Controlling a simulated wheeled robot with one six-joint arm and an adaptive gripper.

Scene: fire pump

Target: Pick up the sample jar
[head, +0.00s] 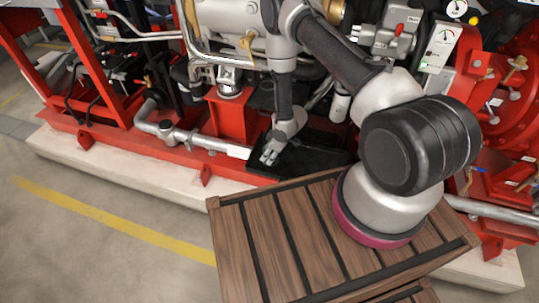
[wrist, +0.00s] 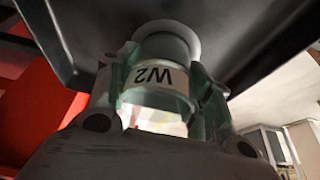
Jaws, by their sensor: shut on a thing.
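The sample jar (wrist: 160,75) is a clear glass jar with a white label bearing dark characters that look like "W2". It fills the middle of the wrist view, between the two fingers of my gripper (wrist: 160,100), which is shut on it. A pale round end of the jar shows against the black tray (wrist: 240,30). I cannot tell whether the jar touches the tray. In the head view my gripper (head: 269,156) is at the left part of the black tray (head: 320,158). The jar cannot be made out there.
The tray lies along the red pump frame (head: 110,137), among pipes and gauges. A brown slatted wooden surface (head: 262,240) is in front, beneath my arm. Open floor with a yellow line (head: 110,220) lies to the left.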

